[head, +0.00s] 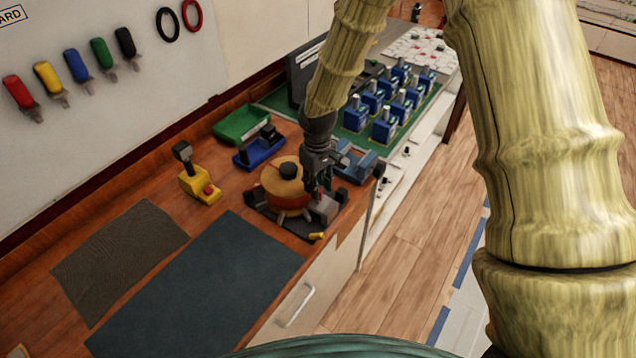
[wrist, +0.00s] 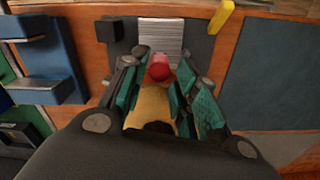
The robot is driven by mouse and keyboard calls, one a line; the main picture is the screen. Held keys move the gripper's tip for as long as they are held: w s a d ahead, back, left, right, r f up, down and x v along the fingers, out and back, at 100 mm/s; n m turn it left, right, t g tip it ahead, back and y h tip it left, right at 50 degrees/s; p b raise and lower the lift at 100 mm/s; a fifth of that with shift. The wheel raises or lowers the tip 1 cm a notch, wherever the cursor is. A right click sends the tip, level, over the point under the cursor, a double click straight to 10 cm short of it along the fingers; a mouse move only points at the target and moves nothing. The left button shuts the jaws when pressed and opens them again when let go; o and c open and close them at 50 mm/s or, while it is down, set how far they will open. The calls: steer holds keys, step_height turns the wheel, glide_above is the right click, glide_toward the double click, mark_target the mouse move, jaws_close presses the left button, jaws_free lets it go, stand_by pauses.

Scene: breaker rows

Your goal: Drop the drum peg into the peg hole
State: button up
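A round orange-tan drum (head: 284,186) with a black knob on top sits on a black base on the bench. A small yellow peg-like piece (head: 316,236) lies at the base's front corner; a yellow piece also shows at the top of the wrist view (wrist: 222,16). My gripper (head: 322,186) is low at the drum's right side. In the wrist view its teal fingers (wrist: 157,80) are apart, with a red rounded end (wrist: 159,67) and a tan surface between them. Whether they touch the red end is unclear. I cannot make out the peg hole.
A grey ridged block (wrist: 160,35) stands just beyond the fingertips. Blue fixtures (head: 356,163) are to the right, with several blue breakers (head: 384,127) beyond. A yellow box with a lever (head: 200,186) stands left. The dark mat (head: 195,290) is clear.

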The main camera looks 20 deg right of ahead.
steer(key=shift+o, duration=0.5)
steer(key=shift+w+r, duration=0.1)
steer(key=shift+r, duration=0.35)
step_height(320, 180, up, 11)
stand_by(0.5)
